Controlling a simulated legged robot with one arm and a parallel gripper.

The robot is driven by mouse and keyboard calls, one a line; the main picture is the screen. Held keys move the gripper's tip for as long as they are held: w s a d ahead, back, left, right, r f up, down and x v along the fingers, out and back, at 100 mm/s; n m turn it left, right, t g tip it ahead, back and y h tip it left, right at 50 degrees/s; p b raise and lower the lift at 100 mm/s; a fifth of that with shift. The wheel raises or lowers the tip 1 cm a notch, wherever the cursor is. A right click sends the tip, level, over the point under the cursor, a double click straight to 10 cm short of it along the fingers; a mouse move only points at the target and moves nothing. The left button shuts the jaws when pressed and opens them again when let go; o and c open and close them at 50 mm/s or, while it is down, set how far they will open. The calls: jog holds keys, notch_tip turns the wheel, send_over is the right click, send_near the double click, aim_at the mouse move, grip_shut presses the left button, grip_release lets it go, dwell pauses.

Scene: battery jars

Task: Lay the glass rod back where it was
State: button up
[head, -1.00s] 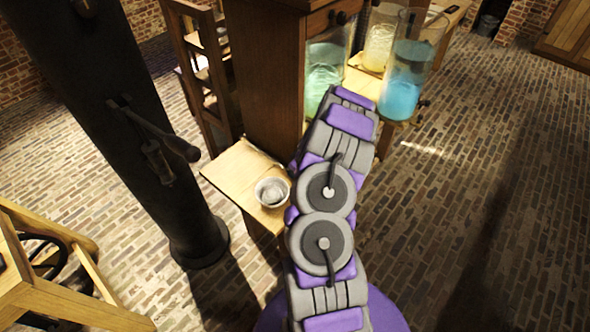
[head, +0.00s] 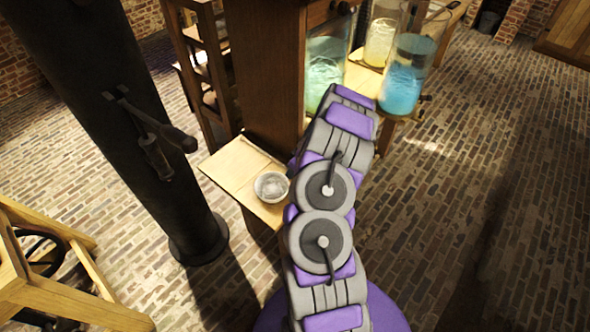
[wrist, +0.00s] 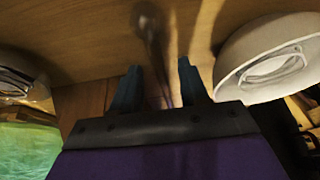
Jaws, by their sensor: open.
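My gripper (wrist: 158,72) is open in the wrist view, its two dark fingers apart just over a wooden surface. A thin rod-like shape (wrist: 156,55), likely the glass rod, runs between the fingers. It has a rounded far end and appears to lie on the wood, touching neither finger visibly. In the head view my arm hides the gripper. A thin line (head: 262,150) shows on the small wooden shelf (head: 225,168) behind the white bowl (head: 272,187); I cannot tell if it is the rod or its shadow. A bowl also shows at right in the wrist view (wrist: 268,62).
A wooden cabinet (head: 268,70) rises behind the shelf. A dark column (head: 130,130) stands at left. The brick floor at right is open.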

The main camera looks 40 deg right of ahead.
jog(key=p+v, duration=0.4)
jog(key=v, duration=1.3)
jog(key=shift+r, duration=0.15)
jog(key=a+r+g+y, duration=0.1)
jog(key=a+r, duration=0.4)
jog(key=a, duration=0.4)
jog(key=s+a+r+n+g, duration=0.1)
jog(key=a+r, duration=0.4)
jog(key=a, duration=0.4)
jog(key=a+r+g+y, duration=0.1)
jog(key=a+r, duration=0.4)
jog(key=a, duration=0.4)
jog(key=s+a+r+g, duration=0.1)
jog(key=s+a+r, duration=0.1)
jog(key=s, duration=0.5)
jog(key=s+a+r+m+g+h, duration=0.1)
jog(key=s+a+r, duration=0.1)
jog(key=s+a, duration=0.3)
jog(key=s+a+r+m+g+h, duration=0.1)
jog(key=s+a+r, duration=0.2)
jog(key=s, duration=0.8)
jog(key=shift+s+a, duration=0.2)
jog(key=shift+a, duration=0.3)
jog(key=shift+r, duration=0.15)
